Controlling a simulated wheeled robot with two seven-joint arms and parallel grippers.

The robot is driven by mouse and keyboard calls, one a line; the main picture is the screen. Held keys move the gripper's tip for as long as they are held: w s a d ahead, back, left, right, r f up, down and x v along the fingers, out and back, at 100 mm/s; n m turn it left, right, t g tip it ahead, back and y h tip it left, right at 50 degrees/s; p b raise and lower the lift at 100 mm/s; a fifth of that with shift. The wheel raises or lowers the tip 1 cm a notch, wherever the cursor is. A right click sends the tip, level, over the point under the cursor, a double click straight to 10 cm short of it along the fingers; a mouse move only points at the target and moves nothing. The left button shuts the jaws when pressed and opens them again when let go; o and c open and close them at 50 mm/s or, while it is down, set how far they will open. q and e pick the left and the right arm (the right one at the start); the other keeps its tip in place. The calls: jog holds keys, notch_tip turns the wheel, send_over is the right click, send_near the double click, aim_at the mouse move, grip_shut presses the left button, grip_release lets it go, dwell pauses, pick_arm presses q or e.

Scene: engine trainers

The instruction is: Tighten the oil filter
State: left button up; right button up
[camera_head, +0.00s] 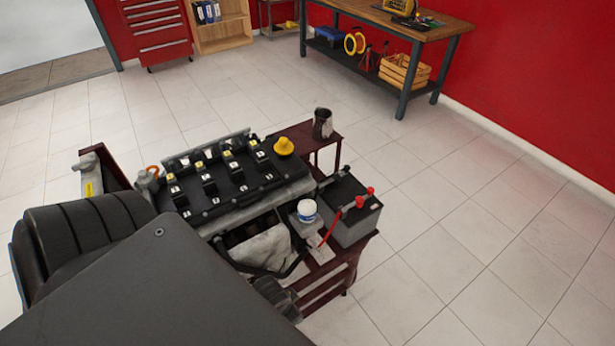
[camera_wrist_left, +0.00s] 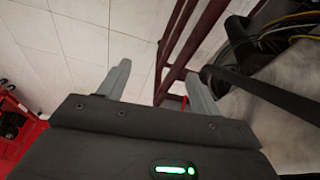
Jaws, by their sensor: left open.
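Dark red frame bars (camera_wrist_left: 190,50) lie beyond the fingers. I cannot make out the left gripper in the head view. My right gripper is in neither view.
A battery (camera_head: 350,208) with red terminal clamps sits on the dark red stand at the engine's right. A dark metal cup (camera_head: 322,124) stands on a ledge behind. A workbench (camera_head: 425,38) is at the back right. Tiled floor on the right is clear.

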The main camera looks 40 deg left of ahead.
pick_arm(q)
notch_tip(320, 180, up, 14)
jog(key=w+n+p, duration=0.2)
jog(key=p, duration=0.2)
jog(key=n+g+y, duration=0.5)
jog(key=n, duration=1.8)
send_near(308, 205)
jog(key=f, duration=0.1)
jog(key=shift+m, duration=0.3)
jog(key=p+x, duration=0.1)
jog(key=x, duration=0.9)
jog(key=shift+a+f, duration=0.15)
jog(key=shift+a, duration=0.05)
jog(key=c, duration=0.7)
